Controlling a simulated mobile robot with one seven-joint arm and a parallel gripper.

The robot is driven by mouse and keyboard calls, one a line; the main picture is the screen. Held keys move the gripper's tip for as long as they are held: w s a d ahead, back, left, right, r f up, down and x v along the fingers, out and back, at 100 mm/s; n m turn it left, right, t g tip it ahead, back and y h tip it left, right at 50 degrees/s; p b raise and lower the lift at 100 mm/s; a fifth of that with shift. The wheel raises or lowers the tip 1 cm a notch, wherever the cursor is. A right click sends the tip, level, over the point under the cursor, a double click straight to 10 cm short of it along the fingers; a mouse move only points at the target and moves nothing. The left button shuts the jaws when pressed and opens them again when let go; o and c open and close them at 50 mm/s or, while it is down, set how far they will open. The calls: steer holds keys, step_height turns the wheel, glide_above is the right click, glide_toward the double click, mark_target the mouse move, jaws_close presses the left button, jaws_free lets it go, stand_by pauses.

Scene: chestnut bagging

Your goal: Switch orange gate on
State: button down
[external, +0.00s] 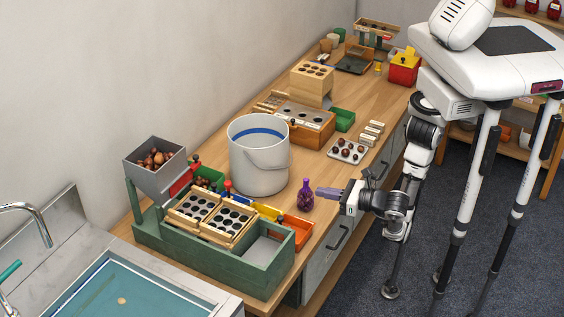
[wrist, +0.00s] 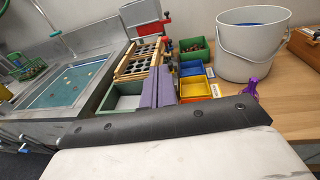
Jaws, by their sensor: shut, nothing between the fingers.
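The green sorting stand (external: 207,252) is at the front of the bench, with wooden hole boards (external: 212,215) on top. An orange bin (external: 299,232) sits at its right end. The bin also shows in the wrist view (wrist: 193,100), partly hidden behind my fingers. I cannot make out the orange gate itself. My gripper (external: 320,192) has purple fingers, shut and empty, pointing left toward the stand. It is right of the stand, just beside a purple bottle (external: 305,197). In the wrist view my gripper (wrist: 160,74) overlaps the stand's right side.
A white bucket (external: 259,165) stands behind the stand. A grey hopper of chestnuts (external: 155,167) is at its left end. Yellow (wrist: 195,87), blue (wrist: 191,68) and green (wrist: 189,49) bins line its side. A sink (external: 128,290) lies at front left. Chestnuts sit in a tray (external: 347,151).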

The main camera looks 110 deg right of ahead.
step_height(320, 180, down, 11)
steer(key=s+a+g+y, duration=0.1)
steer(key=g+y, duration=0.2)
steer(key=g, duration=0.1)
steer(key=shift+a+n+g+y, duration=0.3)
steer(key=shift+a, duration=0.1)
steer(key=shift+f, duration=0.1)
steer(key=w+d+f+p, duration=0.2)
steer(key=w+d+p, duration=0.2)
steer(key=w, duration=0.5)
steer(key=shift+d+f, duration=0.4)
steer(key=shift+d, duration=0.95)
